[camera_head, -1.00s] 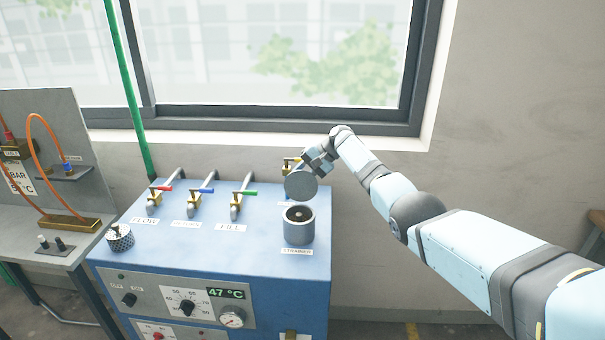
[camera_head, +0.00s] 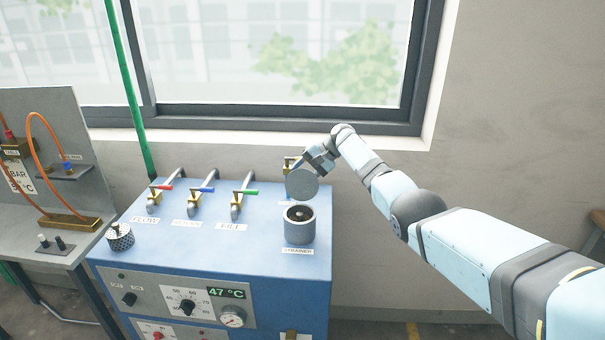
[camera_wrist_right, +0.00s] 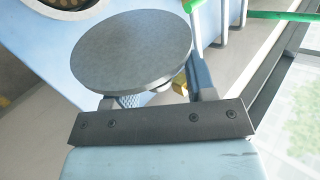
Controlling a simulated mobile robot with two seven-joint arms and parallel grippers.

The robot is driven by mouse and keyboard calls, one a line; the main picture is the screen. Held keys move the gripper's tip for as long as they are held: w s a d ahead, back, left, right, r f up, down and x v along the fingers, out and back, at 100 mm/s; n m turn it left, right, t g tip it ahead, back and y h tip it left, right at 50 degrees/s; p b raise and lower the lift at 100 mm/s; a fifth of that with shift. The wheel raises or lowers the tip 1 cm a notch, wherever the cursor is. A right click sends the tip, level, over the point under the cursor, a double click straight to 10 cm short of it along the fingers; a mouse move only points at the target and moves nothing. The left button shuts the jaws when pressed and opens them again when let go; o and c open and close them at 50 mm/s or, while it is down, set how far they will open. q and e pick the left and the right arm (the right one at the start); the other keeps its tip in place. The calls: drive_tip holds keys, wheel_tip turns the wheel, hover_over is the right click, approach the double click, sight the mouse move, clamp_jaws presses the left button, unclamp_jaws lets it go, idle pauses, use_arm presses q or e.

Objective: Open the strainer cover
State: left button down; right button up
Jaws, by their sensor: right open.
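The strainer cover (camera_head: 302,184) is a round grey disc standing steeply tilted above and behind the strainer cup (camera_head: 299,230). The cup's top is open and its dark inside shows. My right gripper (camera_head: 314,163) is at the back of the cover, near its upper edge. In the right wrist view the cover (camera_wrist_right: 130,50) lies in front of the open fingers of my right gripper (camera_wrist_right: 152,88) and hides part of the space between them. I cannot tell whether the fingers touch it. My left gripper is out of view.
The cup stands on a blue cabinet (camera_head: 262,240). Three valves with red, blue and green handles (camera_head: 244,192) stand to its left. A small perforated basket (camera_head: 120,237) sits at the cabinet's left edge. A window and wall are behind.

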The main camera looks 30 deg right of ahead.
drive_tip(key=b+v, duration=0.1)
drive_tip(key=v, duration=1.2)
drive_tip(key=shift+r, duration=0.2)
drive_tip(key=shift+d, duration=0.1)
